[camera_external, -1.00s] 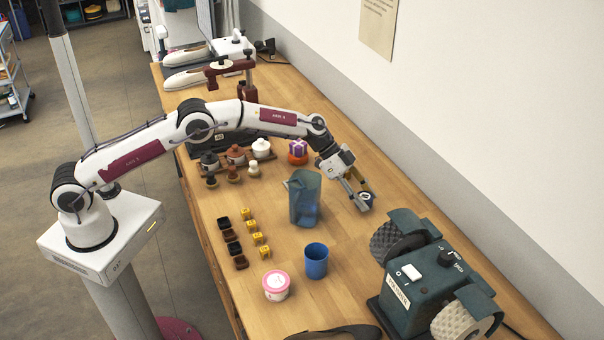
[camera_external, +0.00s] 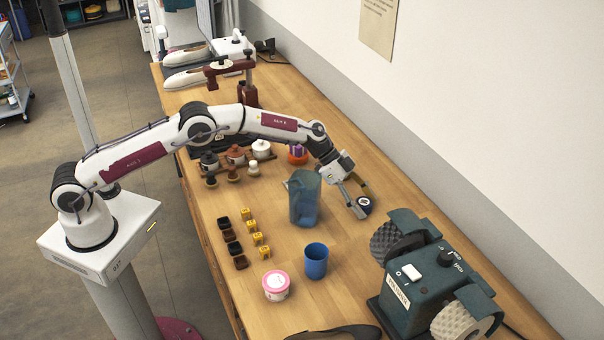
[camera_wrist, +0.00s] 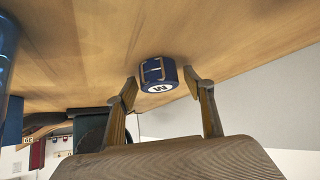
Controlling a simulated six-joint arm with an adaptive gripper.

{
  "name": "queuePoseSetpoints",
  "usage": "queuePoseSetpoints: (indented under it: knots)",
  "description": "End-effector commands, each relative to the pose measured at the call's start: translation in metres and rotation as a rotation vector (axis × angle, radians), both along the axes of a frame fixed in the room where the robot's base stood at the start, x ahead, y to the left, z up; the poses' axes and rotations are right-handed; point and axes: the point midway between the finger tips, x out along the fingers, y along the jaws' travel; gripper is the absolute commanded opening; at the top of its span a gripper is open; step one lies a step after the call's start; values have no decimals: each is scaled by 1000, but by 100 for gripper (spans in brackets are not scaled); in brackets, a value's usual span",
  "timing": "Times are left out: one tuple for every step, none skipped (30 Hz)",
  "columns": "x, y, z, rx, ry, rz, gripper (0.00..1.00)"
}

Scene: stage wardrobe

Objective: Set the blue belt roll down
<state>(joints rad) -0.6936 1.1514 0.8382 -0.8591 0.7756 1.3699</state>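The blue belt roll (camera_external: 364,203) has a white label with a dark mark on its end. It appears to rest on the wooden table (camera_external: 345,270), right of the tall blue-grey pitcher (camera_external: 305,203). In the wrist view the roll (camera_wrist: 157,75) sits between and slightly beyond my fingertips, with a gap on each side. My gripper (camera_external: 362,196) is open around the roll; the fingers (camera_wrist: 161,86) also show spread in the wrist view. The roll's underside is hidden.
A green grinding machine (camera_external: 415,285) stands right of the roll, near the wall. A blue cup (camera_external: 316,261) and a pink-lidded tub (camera_external: 276,285) stand in front. Several small boxes and yellow cubes lie left of the pitcher. Some table is bare around the roll.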

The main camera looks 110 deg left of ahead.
Motion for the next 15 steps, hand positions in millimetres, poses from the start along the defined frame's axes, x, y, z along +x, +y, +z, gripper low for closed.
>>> queuePoseSetpoints:
  knots:
    - [0,0,0,0,0,0,53]
    - [0,0,0,0,0,0,53]
    - [0,0,0,0,0,0,53]
    - [0,0,1,0,0,0,53]
    - [0,0,1,0,0,0,53]
    - [0,0,3,1,-1,0,53]
    - [0,0,4,1,-1,0,53]
    - [-1,0,4,1,-1,1,53]
    - [-2,1,5,1,-1,1,53]
    - [-2,1,6,1,-1,1,53]
    - [-3,1,7,1,-1,1,53]
    - [-5,2,8,1,0,1,53]
    - [-6,2,9,1,0,1,53]
    - [-8,2,11,1,0,1,53]
    - [-9,2,14,1,-1,0,53]
